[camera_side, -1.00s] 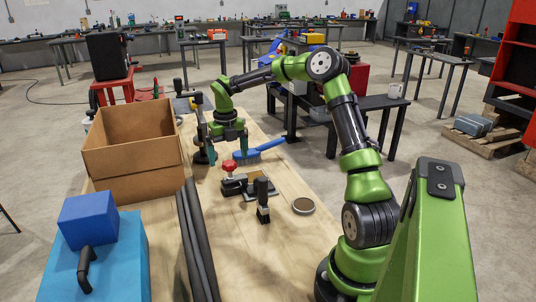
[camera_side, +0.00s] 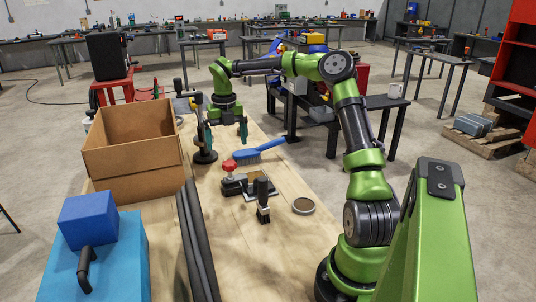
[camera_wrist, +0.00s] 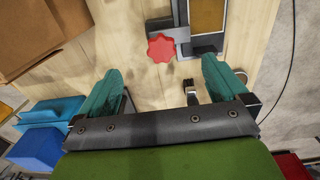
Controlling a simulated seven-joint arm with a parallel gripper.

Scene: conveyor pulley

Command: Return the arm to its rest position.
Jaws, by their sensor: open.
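My gripper (camera_side: 227,134) hangs over the wooden table, pointing down, to the right of the cardboard box in the side view. Its two teal fingers are apart with nothing between them. In the wrist view my gripper (camera_wrist: 165,85) also shows open and empty, with bare wood and small parts below it. My arm is bent, with its elbow high at the right of the table.
A cardboard box (camera_side: 133,165), a clamp fixture with a red knob (camera_side: 229,165), a blue-handled brush (camera_side: 262,148), a round disc (camera_side: 303,206), dark tubes (camera_side: 197,245) and a blue toolbox (camera_side: 110,265) occupy the table. Bare wood lies at the front middle.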

